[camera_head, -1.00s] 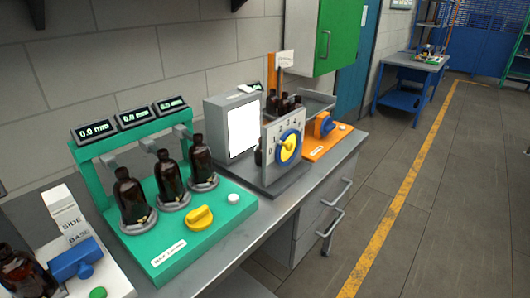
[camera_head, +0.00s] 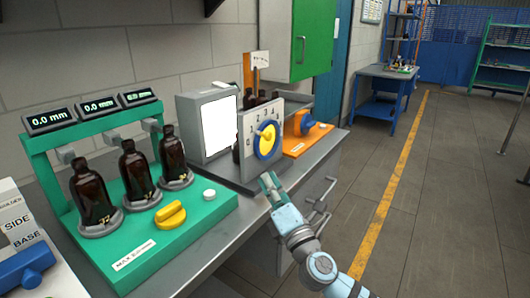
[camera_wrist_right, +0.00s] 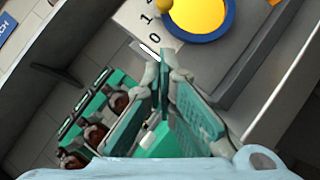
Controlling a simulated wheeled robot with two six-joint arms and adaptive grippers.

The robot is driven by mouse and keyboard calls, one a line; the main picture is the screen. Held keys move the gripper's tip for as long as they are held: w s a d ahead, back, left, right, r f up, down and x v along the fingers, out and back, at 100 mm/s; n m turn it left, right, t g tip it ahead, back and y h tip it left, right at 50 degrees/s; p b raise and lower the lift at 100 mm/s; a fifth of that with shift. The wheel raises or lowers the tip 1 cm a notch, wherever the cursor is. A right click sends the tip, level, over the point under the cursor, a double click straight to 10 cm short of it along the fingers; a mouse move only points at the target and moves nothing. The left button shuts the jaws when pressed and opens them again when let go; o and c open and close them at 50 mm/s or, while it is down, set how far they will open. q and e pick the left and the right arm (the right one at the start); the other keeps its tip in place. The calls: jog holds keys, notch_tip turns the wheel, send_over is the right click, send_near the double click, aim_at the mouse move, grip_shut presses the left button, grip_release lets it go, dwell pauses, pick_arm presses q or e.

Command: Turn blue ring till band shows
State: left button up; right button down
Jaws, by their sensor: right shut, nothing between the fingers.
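The blue ring (camera_head: 257,147) surrounds a yellow knob (camera_head: 267,138) on an upright grey plate (camera_head: 246,128) marked with numbers. In the right wrist view the blue ring (camera_wrist_right: 230,18) and the yellow disc (camera_wrist_right: 196,14) show at the top, partly cut off by the frame. My right gripper (camera_head: 268,180) is just below and in front of the dial, apart from it. Its fingers (camera_wrist_right: 164,75) are closed together with nothing between them. My left gripper is out of view. I cannot make out a band on the ring.
A green stand (camera_head: 190,214) with several amber bottles (camera_head: 137,170) and a yellow knob (camera_head: 170,214) is to the left. A white-screened box (camera_head: 208,120) stands behind the dial. An orange unit (camera_head: 310,138) with a blue knob is to the right. The floor at the right is open.

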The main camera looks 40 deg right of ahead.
aim_at(267, 139)
jog(key=w+d+r+p, duration=0.1)
jog(key=w+d+r, duration=0.3)
jog(key=w, duration=0.3)
jog(key=shift+r, duration=0.2)
jog(key=shift+s+p, duration=0.1)
jog(key=shift+p, duration=0.25)
jog(key=r+m+g+p, duration=0.1)
jog(key=p, duration=0.3)
jog(key=r+m+g+p, duration=0.1)
jog(key=m+p, duration=0.1)
jog(key=p, duration=0.2)
jog(key=r+m+h+p, duration=0.1)
jog(key=r+m+p, duration=0.1)
jog(key=p, duration=0.3)
jog(key=shift+d+g, duration=0.4)
jog(key=shift+d, duration=0.1)
jog(key=shift+f+g, duration=0.3)
jog(key=shift+f, duration=0.05)
